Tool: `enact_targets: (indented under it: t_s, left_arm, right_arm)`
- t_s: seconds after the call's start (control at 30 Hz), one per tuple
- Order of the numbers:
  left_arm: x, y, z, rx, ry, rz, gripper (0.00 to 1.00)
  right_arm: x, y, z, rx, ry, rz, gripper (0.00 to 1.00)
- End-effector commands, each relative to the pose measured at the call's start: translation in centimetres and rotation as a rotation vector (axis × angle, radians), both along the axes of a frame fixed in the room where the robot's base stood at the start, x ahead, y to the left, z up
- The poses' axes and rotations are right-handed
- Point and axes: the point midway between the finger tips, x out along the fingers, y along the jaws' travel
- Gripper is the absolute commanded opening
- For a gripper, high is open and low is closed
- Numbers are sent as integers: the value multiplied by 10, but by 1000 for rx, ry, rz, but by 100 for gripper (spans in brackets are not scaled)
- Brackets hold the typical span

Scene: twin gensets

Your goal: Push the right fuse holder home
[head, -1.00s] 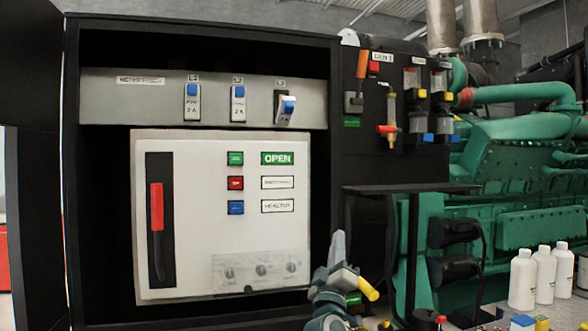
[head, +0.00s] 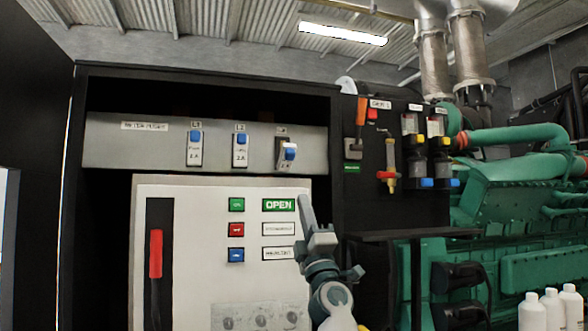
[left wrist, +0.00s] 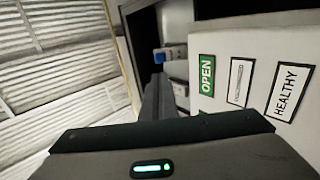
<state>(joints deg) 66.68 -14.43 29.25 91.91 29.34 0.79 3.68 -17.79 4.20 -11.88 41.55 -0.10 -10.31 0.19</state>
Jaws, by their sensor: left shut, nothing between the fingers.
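The right fuse holder (head: 286,152), under the L3 label, has a blue front and sits tilted out of the grey fuse strip (head: 262,146). The left fuse holder (head: 195,149) and middle fuse holder (head: 240,150) look upright and flush. My left gripper (head: 305,202) is shut and empty, pointing up in front of the white panel's right edge, below the right fuse holder and apart from it. In the left wrist view its dark fingers (left wrist: 160,98) point toward a fuse holder with a blue part (left wrist: 166,54). My right gripper is not in view.
The white panel (head: 190,195) has a red handle, coloured buttons and an OPEN label (head: 278,205). The dark cabinet edge (head: 337,130) stands just right of the strip.

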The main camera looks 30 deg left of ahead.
Motion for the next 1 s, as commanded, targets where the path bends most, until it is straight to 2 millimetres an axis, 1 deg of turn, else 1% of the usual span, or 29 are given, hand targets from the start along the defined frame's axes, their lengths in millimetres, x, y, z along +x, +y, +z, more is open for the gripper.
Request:
enact_targets:
  t_s: [0.27,0.37,0.53,0.6,0.7,0.77,0.87,1.0]
  left_arm:
    - [2,3,5,2,0,0,0]
    - [5,5,10,2,0,0,0]
    - [11,13,22,2,2,0,0]
    - [16,19,34,3,1,2,0]
    - [23,28,48,1,2,1,0]
    - [28,33,57,3,2,1,0]
    - [36,42,71,3,2,2,0]
    - [45,54,88,2,3,2,0]
  right_arm:
    - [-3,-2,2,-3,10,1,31]
    - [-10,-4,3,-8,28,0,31]
    - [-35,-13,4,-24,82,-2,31]
    - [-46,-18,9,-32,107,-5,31]
    - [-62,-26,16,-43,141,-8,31]
    - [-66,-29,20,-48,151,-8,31]
    - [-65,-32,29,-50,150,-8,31]
    - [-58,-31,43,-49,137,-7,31]
